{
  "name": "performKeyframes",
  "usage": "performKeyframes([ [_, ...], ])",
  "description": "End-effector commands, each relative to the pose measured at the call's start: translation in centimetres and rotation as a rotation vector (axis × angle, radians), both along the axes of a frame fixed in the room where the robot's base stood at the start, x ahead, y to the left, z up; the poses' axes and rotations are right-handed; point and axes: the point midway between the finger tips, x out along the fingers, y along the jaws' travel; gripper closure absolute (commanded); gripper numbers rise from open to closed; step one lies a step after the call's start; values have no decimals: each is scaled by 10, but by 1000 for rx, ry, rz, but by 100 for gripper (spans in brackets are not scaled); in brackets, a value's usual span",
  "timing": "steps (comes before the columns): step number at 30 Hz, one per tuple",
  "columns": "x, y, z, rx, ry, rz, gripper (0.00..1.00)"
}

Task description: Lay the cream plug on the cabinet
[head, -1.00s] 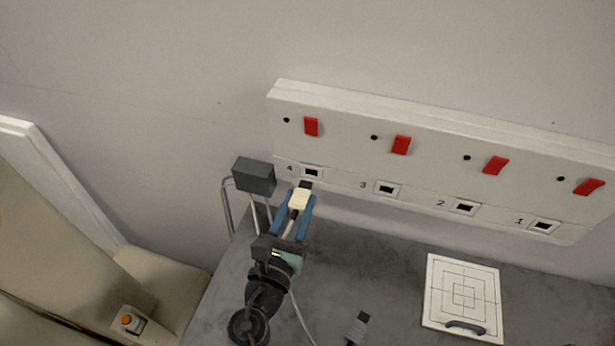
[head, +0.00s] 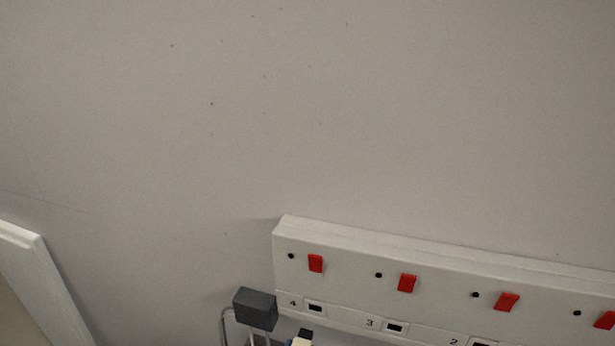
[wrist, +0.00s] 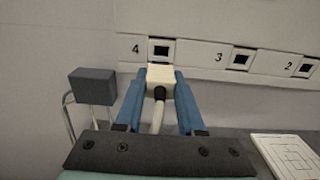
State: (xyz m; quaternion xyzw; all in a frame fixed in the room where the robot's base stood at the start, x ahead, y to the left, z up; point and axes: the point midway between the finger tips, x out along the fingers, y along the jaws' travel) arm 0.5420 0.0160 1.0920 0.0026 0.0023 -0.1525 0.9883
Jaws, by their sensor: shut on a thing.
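The cream plug (wrist: 160,80) is between the blue fingers of my gripper (wrist: 162,73) in the wrist view, its black cable end and pale cable facing back toward my wrist. My gripper is shut on it. The plug is just below and in front of the socket marked 4 (wrist: 161,51); I cannot tell whether they touch. In the head view only the plug's tip (head: 301,341) shows at the bottom edge. A strip of grey top, seemingly the cabinet (wrist: 240,137), shows at lower right in the wrist view; the head view does not show it.
A white wall panel (head: 350,257) carries red switches and numbered sockets, including socket 3 (head: 396,327). A dark grey block (wrist: 92,86) by a bent metal rail stands left of my gripper. A white board with a line pattern (wrist: 290,153) lies at lower right.

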Motion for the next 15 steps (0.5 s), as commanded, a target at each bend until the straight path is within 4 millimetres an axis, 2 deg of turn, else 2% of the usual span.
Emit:
performKeyframes([
  [5,-40,9,-45,7,29,54,100],
  [9,-77,6,-78,4,32,122,100],
  [15,-112,-6,-101,-7,14,233,100],
])
